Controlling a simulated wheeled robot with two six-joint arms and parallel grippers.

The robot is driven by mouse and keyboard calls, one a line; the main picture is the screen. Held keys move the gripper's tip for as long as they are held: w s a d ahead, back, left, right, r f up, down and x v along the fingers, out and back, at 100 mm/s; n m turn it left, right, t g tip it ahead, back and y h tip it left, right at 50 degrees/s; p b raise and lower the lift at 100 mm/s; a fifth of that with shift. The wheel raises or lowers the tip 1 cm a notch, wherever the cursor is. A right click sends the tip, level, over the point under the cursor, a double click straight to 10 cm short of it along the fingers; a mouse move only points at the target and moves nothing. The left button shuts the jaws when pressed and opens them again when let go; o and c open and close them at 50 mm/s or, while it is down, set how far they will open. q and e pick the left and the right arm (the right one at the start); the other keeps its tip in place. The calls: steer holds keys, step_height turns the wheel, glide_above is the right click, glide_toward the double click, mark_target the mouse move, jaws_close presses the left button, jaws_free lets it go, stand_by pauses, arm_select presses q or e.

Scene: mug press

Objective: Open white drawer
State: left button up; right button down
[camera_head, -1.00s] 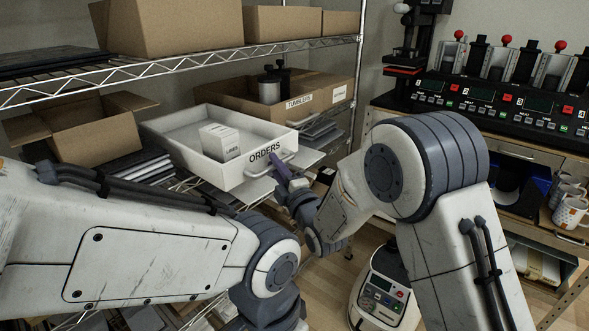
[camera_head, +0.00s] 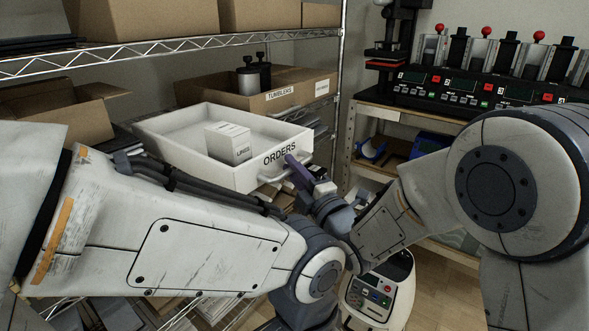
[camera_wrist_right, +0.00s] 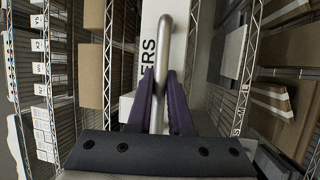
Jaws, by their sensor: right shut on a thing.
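The white drawer (camera_head: 240,176) marked ORDERS juts out from the wire shelf, open at the top, in the head view. A small white carton (camera_head: 228,143) stands inside it. My right gripper (camera_head: 291,163) is at the drawer's front, with purple fingers shut on its metal handle. In the right wrist view the handle (camera_wrist_right: 166,45) runs between the two fingers of the right gripper (camera_wrist_right: 159,90); the drawer front (camera_wrist_right: 151,22) is behind it. My left arm crosses the lower left of the head view; its gripper is out of view.
A TUMBLERS cardboard box (camera_head: 215,88) sits behind the drawer, and an open cardboard box (camera_head: 75,118) to its left. The shelf post (camera_head: 343,50) stands to the right. A small white machine with buttons (camera_head: 378,298) is on the floor below. A black press station (camera_head: 470,88) is at right.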

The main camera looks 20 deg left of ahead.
steer(key=shift+a+f, duration=0.1)
steer(key=c, duration=1.1)
jaws_free()
steer(key=shift+s, duration=0.1)
steer(key=b+v, duration=0.2)
steer(key=v, duration=0.8)
